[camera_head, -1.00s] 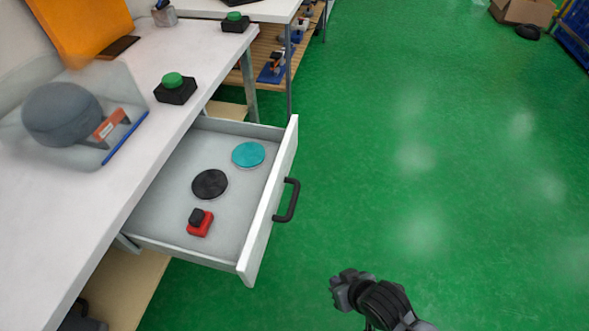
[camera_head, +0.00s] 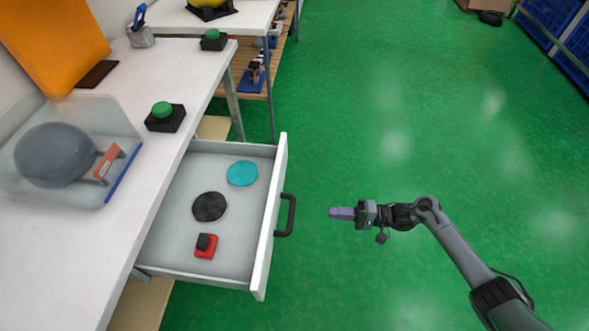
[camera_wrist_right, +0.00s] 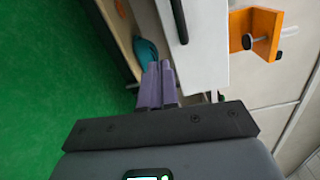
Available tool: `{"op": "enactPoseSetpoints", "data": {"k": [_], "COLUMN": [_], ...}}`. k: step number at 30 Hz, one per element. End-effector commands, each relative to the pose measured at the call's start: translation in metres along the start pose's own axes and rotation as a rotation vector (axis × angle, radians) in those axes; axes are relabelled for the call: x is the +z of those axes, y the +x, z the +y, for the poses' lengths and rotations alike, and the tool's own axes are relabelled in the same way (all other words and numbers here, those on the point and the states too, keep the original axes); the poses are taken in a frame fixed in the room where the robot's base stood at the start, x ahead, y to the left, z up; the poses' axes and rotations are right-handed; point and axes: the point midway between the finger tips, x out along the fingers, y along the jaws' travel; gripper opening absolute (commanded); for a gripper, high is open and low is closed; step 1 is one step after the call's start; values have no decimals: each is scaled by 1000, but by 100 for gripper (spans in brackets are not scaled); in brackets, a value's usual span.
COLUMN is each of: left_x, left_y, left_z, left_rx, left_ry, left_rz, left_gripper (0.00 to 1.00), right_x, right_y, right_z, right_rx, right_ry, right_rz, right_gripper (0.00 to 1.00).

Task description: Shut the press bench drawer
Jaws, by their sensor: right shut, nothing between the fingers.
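The press bench drawer (camera_head: 274,215) is pulled out from the white bench in the head view, its front panel facing right. A dark handle (camera_head: 290,215) is fixed to that front. Inside lie a teal disc (camera_head: 242,173), a black disc (camera_head: 209,206) and a red block with a dark top (camera_head: 206,246). My right gripper (camera_head: 332,212) is shut and empty, to the right of the handle with a gap between, pointing at it. Its purple fingers (camera_wrist_right: 157,68) lie together in the right wrist view. My left gripper is out of view.
On the bench (camera_head: 190,62) stand a green button on a black box (camera_head: 165,116) and a clear guard (camera_head: 118,118) around a grey rounded object. A second bench (camera_head: 240,22) stands behind. The green floor (camera_head: 420,110) right of the drawer is clear.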

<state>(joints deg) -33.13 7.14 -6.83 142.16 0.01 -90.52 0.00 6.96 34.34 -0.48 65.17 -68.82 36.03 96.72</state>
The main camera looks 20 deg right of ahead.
Motion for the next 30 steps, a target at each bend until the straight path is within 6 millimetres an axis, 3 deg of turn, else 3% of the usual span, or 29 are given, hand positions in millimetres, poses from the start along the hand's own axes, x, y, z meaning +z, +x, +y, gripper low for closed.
{"op": "enactPoseSetpoints", "data": {"k": [1, 3, 7, 14, 30], "left_x": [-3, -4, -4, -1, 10], "left_y": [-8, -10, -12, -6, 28], "left_z": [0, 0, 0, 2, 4], "left_rx": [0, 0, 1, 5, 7], "left_ry": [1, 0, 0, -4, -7], "left_rz": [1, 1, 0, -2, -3], "left_gripper": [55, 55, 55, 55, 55], "right_x": [-18, -32, -43, -46, -48], "right_y": [-2, -2, 3, 25, 118], "right_z": [-29, -54, -78, -84, -84], "right_rx": [-3, -10, -22, -30, -30], "right_ry": [-40, -84, -126, -138, -138], "right_rz": [13, 17, 18, 17, 17], "right_gripper": [0, 0, 0, 0, 0]}}
